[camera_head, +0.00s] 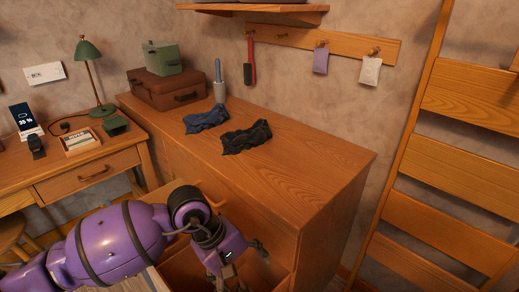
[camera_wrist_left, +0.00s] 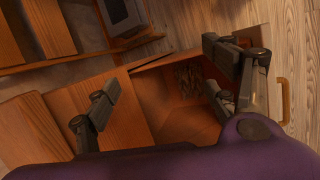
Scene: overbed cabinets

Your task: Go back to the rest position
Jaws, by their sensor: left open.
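My left arm, purple with dark bands, reaches in from the lower left in the head view. Its gripper (camera_head: 243,268) is low in front of the wooden dresser (camera_head: 310,180), below the dresser's top. In the left wrist view the gripper (camera_wrist_left: 160,85) has its dark fingers spread wide with nothing between them. An open drawer (camera_wrist_left: 185,128) lies beneath the fingers, with a dark patterned item (camera_wrist_left: 188,80) inside that I cannot identify. My right gripper is in neither view.
On the dresser top are dark folded cloths (camera_head: 246,136), a brown case (camera_head: 168,90) with a green box (camera_head: 162,58), and a grey holder (camera_head: 219,88). A desk (camera_head: 90,175) stands left, a wooden ladder (camera_head: 440,170) right. The dresser top's right part is clear.

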